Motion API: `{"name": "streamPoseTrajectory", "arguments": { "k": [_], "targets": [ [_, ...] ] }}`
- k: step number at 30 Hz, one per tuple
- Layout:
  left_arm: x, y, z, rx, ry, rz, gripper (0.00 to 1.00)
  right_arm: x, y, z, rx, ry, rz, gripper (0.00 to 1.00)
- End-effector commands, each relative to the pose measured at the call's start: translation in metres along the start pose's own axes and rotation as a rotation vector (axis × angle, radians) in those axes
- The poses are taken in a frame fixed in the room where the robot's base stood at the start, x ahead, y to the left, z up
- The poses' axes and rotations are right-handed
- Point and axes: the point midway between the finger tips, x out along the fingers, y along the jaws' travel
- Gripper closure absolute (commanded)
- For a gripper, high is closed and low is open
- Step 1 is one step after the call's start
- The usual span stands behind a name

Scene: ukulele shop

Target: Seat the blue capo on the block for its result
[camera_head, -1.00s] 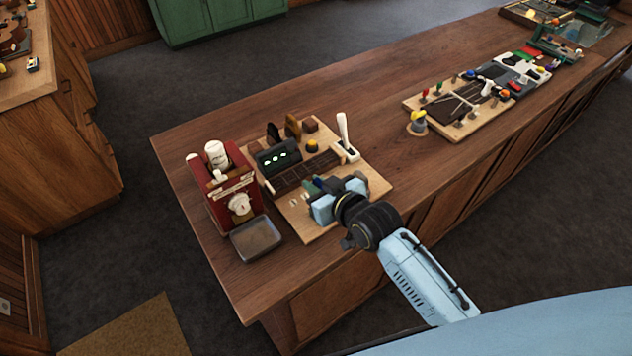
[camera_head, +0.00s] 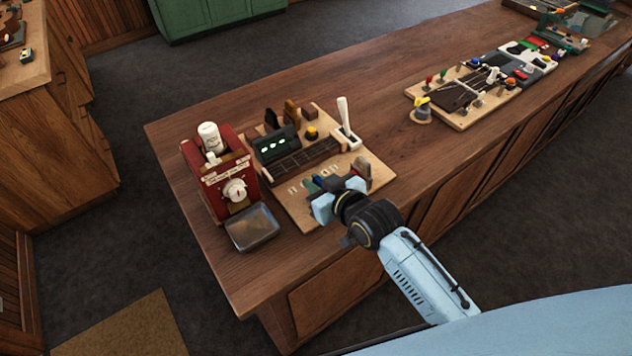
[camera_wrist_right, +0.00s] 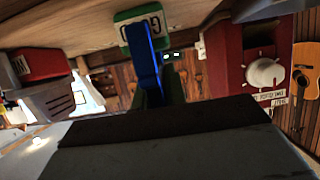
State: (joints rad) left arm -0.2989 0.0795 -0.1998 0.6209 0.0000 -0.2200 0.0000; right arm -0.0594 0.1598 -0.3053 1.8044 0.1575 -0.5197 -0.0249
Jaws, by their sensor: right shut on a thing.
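My right gripper (camera_head: 336,192) is low over the front of the pale wooden board (camera_head: 296,209), with light blue fingers. It is shut on the blue capo (camera_wrist_right: 147,66), which shows as an upright blue bar in the right wrist view. A green piece with a white lettered label (camera_wrist_right: 138,30) is behind the bar; I cannot tell if they touch. The block with a dark fretted top (camera_head: 300,159) lies behind the gripper, and the capo appears apart from it. A dark display box (camera_head: 276,146) with green lights stands behind the block. My left gripper is not in view.
A red machine (camera_head: 212,182) with a white knob stands left of the board, with a metal tray (camera_head: 252,228) in front. A white lever (camera_head: 346,116) rises at the board's back right. Bare counter (camera_head: 400,160) lies to the right, before another fixture board (camera_head: 462,115).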

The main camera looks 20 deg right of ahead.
Motion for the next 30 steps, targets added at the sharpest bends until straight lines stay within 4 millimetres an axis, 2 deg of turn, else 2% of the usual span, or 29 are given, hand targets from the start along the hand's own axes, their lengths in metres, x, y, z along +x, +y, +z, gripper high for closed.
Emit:
{"name": "streamPoseTrajectory", "arguments": {
  "k": [12, 30],
  "targets": [
    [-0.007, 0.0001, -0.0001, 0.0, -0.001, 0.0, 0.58, -0.0004, 0.0, -0.0009, 0.0, 0.0, 0.0, 1.0],
    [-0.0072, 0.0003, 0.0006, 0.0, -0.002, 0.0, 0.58, -0.0001, 0.0001, -0.0002, 0.0, 0.0, 0.0, 1.0]
  ]
}}
